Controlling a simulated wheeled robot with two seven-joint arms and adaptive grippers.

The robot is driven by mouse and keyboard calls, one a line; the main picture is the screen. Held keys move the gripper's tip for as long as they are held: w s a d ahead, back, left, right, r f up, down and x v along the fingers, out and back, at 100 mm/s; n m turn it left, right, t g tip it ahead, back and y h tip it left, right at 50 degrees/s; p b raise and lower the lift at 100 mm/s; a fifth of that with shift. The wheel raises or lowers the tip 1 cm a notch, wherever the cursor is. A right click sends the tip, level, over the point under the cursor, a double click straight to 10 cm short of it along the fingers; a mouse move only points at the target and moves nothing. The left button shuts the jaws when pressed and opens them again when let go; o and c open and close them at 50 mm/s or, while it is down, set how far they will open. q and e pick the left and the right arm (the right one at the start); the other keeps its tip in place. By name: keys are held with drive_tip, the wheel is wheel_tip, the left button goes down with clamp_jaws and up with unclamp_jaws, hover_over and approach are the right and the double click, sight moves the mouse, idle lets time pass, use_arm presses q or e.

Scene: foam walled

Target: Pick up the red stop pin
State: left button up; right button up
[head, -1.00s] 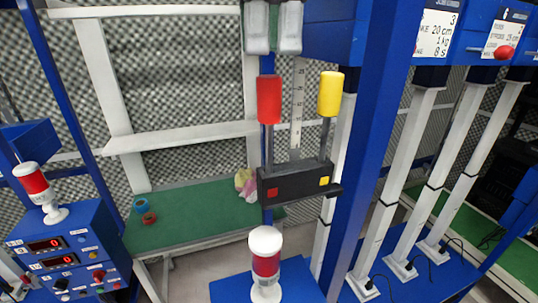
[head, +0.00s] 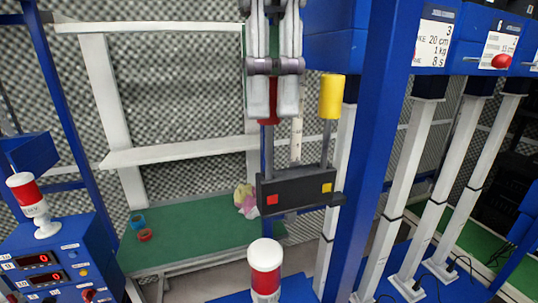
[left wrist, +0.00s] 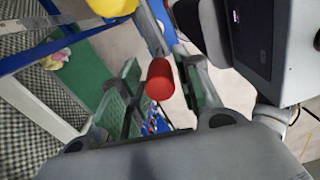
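The red stop pin (head: 270,114) has a red cylindrical cap on a grey rod and stands upright in the left of a black holder (head: 293,190), above its red square. My left gripper (head: 274,112) comes down from above, and its two fingers partly hide the red cap. In the left wrist view the red cap (left wrist: 160,79) lies between the green-padded fingers (left wrist: 163,100), with gaps visible on both sides. The left gripper is open around the cap, not closed on it. My right gripper is in neither view.
A yellow-capped pin (head: 331,96) stands in the same holder just to the right. A blue post (head: 368,150) rises farther right. A red-and-white beacon (head: 265,268) stands below. A green table (head: 195,230) with tape rolls is behind left.

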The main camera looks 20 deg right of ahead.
sight(269, 122)
use_arm(q)
drive_tip(key=shift+f, duration=2.75)
clamp_jaws()
